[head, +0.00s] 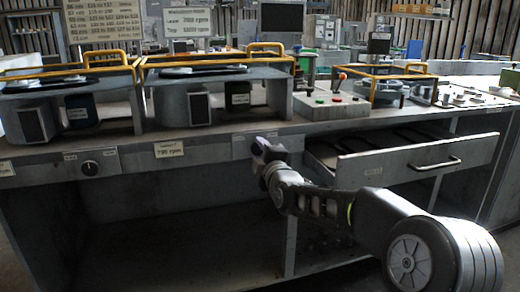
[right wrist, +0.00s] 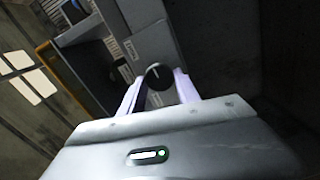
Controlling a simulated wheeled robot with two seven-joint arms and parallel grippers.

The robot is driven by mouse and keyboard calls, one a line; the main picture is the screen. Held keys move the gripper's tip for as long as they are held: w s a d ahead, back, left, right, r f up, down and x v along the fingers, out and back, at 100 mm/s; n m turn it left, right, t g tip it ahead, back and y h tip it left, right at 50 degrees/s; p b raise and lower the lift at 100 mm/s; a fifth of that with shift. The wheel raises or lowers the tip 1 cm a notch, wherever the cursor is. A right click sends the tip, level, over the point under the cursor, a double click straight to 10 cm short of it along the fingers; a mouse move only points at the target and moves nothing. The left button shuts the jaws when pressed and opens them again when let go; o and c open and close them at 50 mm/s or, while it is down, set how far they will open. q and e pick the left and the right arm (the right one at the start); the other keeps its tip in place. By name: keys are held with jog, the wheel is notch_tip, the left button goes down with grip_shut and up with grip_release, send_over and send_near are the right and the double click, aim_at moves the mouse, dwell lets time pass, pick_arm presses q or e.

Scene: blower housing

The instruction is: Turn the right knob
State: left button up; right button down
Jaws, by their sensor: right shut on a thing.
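The right knob (right wrist: 158,76) is a round black knob with a light mark, on the grey front panel; it shows between the fingers in the right wrist view. My right gripper (right wrist: 159,88) is at the knob with a finger on each side, shut on it. In the head view my right gripper (head: 262,150) reaches the bench's front panel, and its fingers hide the knob. A second knob (head: 90,168), black and round, sits on the panel at the left. My left gripper is not in view.
A drawer (head: 415,158) with a bar handle stands open just right of my arm. A white label (head: 169,149) reading "700 rpm" is on the panel. Blower housings with yellow rails (head: 215,58) stand on the bench. The space under the bench is open.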

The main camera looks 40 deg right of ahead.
jog(key=n+p, duration=0.1)
jog(key=n, duration=0.3)
jog(key=shift+f+n+p, duration=0.1)
jog(key=shift+n+p, duration=0.3)
jog(key=shift+n, duration=1)
jog(key=c, duration=0.9)
grip_release()
